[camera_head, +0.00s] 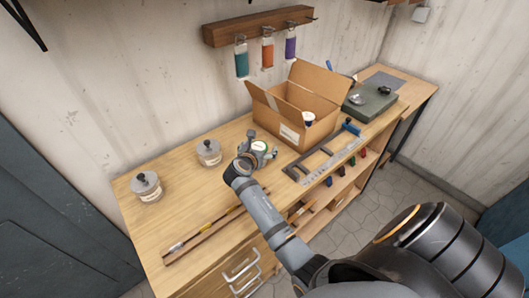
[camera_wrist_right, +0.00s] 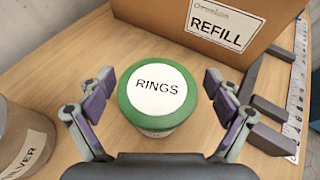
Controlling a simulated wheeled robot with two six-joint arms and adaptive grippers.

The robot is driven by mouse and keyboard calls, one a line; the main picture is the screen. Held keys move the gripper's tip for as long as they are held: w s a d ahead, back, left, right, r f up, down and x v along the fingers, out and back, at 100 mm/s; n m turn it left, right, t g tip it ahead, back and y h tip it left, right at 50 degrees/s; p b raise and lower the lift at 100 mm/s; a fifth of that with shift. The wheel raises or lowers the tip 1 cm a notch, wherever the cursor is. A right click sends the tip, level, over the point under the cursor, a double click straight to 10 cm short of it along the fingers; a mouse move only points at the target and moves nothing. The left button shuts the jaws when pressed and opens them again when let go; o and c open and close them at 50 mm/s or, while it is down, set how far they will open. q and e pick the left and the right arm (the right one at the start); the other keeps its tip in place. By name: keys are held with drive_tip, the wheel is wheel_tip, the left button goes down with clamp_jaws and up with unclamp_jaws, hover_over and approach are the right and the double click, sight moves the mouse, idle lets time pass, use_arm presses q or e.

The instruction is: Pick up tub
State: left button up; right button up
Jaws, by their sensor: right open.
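A squat tub with a green-rimmed lid and a white label reading RINGS (camera_wrist_right: 158,92) stands upright on the wooden bench. In the head view the tub (camera_head: 259,147) is partly hidden by my right gripper (camera_head: 256,156). In the right wrist view my right gripper (camera_wrist_right: 160,82) is open, with one finger on each side of the tub. Small gaps show between the fingers and the lid, so it does not hold the tub. My left gripper is not in view.
A cardboard box (camera_wrist_right: 190,38) labelled REFILL stands just behind the tub. A metal-lidded jar (camera_head: 208,153) is to its left, another jar (camera_head: 146,187) farther left. A grey frame tool (camera_head: 322,158) lies right; thin wooden strips (camera_head: 200,235) lie in front.

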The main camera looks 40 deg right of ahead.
drive_tip(key=shift+s+a+r, duration=0.3)
drive_tip(key=shift+a+r, duration=0.25)
drive_tip(key=shift+a, duration=0.1)
drive_tip(key=shift+s+a+r, duration=0.1)
drive_tip(key=shift+s+a, duration=0.1)
drive_tip(key=c, duration=0.3)
drive_tip(key=shift+w+d, duration=0.1)
drive_tip(key=shift+d, duration=0.05)
drive_tip(key=shift+c, duration=1.3)
drive_tip(key=shift+w+d+f, duration=0.1)
drive_tip(key=shift+d+f, duration=0.05)
drive_tip(key=shift+f, duration=0.1)
drive_tip(key=shift+c, duration=1.3)
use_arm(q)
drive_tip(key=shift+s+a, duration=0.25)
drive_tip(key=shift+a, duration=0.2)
use_arm(e)
drive_tip(key=shift+r, duration=0.15)
drive_tip(key=c, duration=0.8)
